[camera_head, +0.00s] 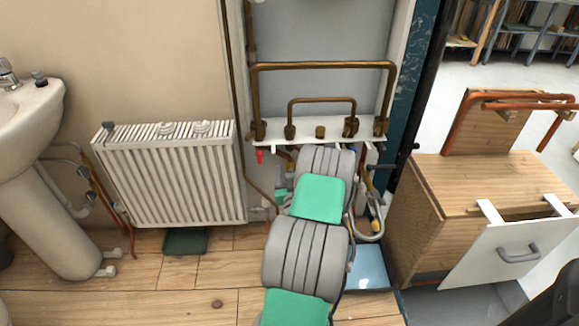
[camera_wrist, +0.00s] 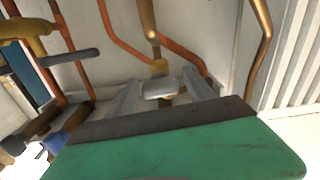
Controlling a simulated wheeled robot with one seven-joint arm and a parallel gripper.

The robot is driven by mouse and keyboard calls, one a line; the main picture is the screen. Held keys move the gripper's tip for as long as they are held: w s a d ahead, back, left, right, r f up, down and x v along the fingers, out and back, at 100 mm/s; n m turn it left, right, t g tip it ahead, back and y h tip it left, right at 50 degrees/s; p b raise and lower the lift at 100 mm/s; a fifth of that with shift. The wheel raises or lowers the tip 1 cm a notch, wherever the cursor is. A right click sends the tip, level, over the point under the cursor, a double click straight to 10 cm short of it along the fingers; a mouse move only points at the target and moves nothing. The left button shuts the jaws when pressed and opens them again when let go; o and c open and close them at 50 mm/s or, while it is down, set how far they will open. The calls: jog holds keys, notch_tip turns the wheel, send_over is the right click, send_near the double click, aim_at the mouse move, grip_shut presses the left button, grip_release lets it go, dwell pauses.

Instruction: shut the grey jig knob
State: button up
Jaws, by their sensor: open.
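In the wrist view a pale grey knob (camera_wrist: 158,88) shows on a brass and copper pipe fitting, and looks like the jig knob. My gripper (camera_wrist: 164,94) is open, with one grey finger on each side of this knob. I cannot tell whether either finger touches it. The green and dark body of my gripper fills the bottom of the wrist view and hides what lies below. A grey lever (camera_wrist: 68,57) sits further left on a yellow-ended pipe. In the head view my arm hides the gripper and the knob.
A white shelf (camera_head: 283,128) carries brass pipe hoops (camera_head: 322,66) above my arm. A white radiator (camera_head: 175,178) stands left, with a sink (camera_head: 28,112) beyond it. A wooden cabinet (camera_head: 425,220) with an open drawer stands right. Copper pipes (camera_wrist: 122,48) run close around my fingers.

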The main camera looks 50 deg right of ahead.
jog(key=shift+w+d, duration=0.4)
jog(key=shift+c, duration=0.3)
grip_shut()
jog(key=shift+m, duration=0.6)
jog(key=shift+o, duration=0.3)
grip_release()
